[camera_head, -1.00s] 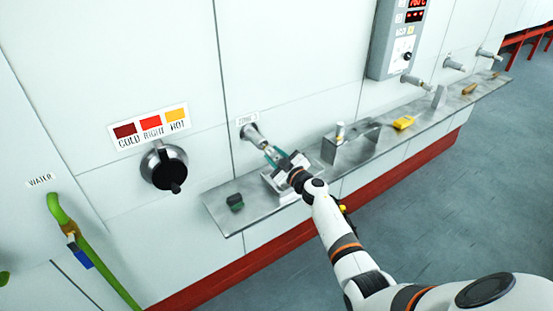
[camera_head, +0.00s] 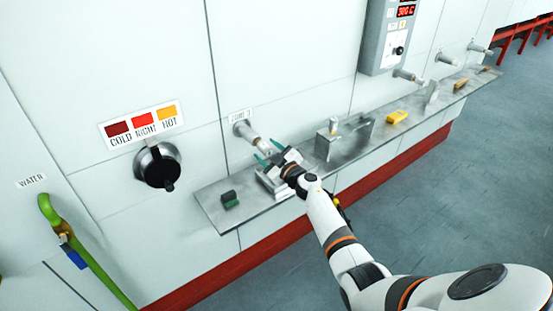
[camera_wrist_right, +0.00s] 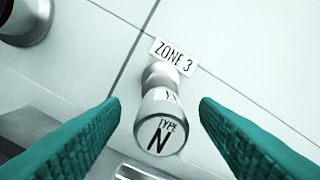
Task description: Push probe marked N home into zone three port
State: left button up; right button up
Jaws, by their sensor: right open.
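The probe (camera_wrist_right: 160,130) is a pale cylinder with "TYPE N" on its end face. It sits in the zone three port (camera_wrist_right: 160,75), sticking out of the wall under the "ZONE 3" label (camera_wrist_right: 174,55). In the head view the probe (camera_head: 256,142) points out from the port (camera_head: 241,128). My right gripper (camera_head: 268,153) is open close to the probe's outer end. Its green fingers stand on both sides of the probe in the wrist view, with gaps showing. How deep the probe sits is hard to tell. My left gripper is not in view.
A steel shelf (camera_head: 222,216) runs along the wall below the port. It carries a dark green block (camera_head: 230,199), a metal bracket (camera_head: 345,138) and a yellow piece (camera_head: 397,117). A black dial (camera_head: 157,166) is left of the port. More wall ports (camera_head: 408,75) lie to the right.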

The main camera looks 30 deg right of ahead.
jog(key=s+d+p, duration=0.1)
jog(key=s, duration=1)
jog(key=shift+s, duration=0.2)
jog(key=s+a+f+m+g+h+b, duration=0.1)
jog(key=s+a+f+g, duration=0.15)
jog(key=s+f, duration=0.65)
jog(key=s+a+f+m+g+h+b, duration=0.1)
jog(key=s+f+m+g, duration=0.15)
jog(key=f, duration=1.25)
jog(key=s+a+f+m+g+h+b, duration=0.1)
jog(key=s+f+g, duration=0.2)
jog(key=s+f, duration=0.55)
jog(key=s+a+f+g, duration=0.3)
jog(key=s+f, duration=0.4)
jog(key=s, duration=0.3)
jog(key=s+a+f+g+y+b, duration=0.1)
jog(key=s+a+f+g, duration=0.2)
jog(key=s+f, duration=0.4)
jog(key=s+a+f+g+b, duration=0.1)
jog(key=s+a+f+g, duration=0.2)
jog(key=s+f, duration=0.4)
jog(key=s+a, duration=0.1)
jog(key=s, duration=0.6)
jog(key=shift+f, duration=0.2)
